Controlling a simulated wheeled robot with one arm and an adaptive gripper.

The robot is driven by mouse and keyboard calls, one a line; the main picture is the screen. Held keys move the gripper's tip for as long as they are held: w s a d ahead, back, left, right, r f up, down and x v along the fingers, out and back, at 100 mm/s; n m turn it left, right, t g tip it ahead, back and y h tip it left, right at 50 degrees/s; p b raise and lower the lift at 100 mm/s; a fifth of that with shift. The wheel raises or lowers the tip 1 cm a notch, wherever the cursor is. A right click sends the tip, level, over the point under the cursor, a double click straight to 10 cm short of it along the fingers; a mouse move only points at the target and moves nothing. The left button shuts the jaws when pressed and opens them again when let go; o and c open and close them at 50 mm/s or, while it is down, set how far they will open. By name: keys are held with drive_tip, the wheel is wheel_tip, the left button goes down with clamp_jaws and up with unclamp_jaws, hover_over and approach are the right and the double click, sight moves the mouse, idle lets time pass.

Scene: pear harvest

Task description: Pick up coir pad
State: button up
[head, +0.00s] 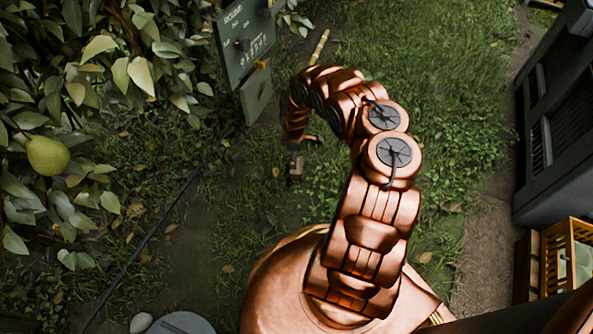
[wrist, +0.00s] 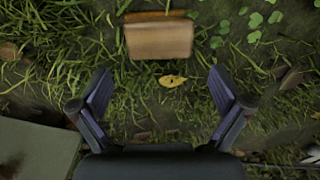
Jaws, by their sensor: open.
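A tan-brown block, which looks like the coir pad (wrist: 160,40), lies on the grass at the top centre of the wrist view. It is slightly blurred, with a darker brown strip along its far edge. My gripper (wrist: 160,88) is open and empty, its two dark fingers spread wide. The pad is centred between the fingers left to right, but lies beyond the fingertips and apart from them. In the head view a small brown patch (head: 296,168) shows just below the end of my arm, partly hidden by it.
A dark sign board (head: 245,40) stands behind my arm. Leafy branches with a pear (head: 47,155) fill the left. A thin dark line (head: 150,235) crosses the ground. A dark cabinet (head: 555,110) and yellow crate (head: 567,255) stand right. A grey-green panel (wrist: 35,150) shows lower left in the wrist view.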

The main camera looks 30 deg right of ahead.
drive_tip(key=shift+s+d+f+b, duration=0.1)
drive_tip(key=shift+d+f+b, duration=0.1)
drive_tip(key=shift+f+b, duration=1.25)
drive_tip(key=shift+s+d+f+b, duration=0.15)
drive_tip(key=shift+f+b, duration=0.55)
drive_tip(key=shift+f, duration=1.45)
drive_tip(key=shift+w+r, duration=0.1)
drive_tip(key=c, duration=0.9)
drive_tip(key=shift+r, duration=0.1)
wheel_tip(320, 180, up, 4)
drive_tip(key=p, duration=0.3)
drive_tip(key=shift+s+a+r+p, duration=0.15)
drive_tip(key=shift+s+a+p, duration=1.4)
drive_tip(key=shift+s, duration=0.55)
drive_tip(key=shift+s+a+r+p, duration=0.1)
drive_tip(key=shift+s+a+p, duration=1.2)
drive_tip(key=shift+s+a, duration=0.6)
drive_tip(key=shift+s+a+r+p, duration=0.15)
drive_tip(key=shift+s+a+p, duration=1.3)
drive_tip(key=shift+s, duration=0.85)
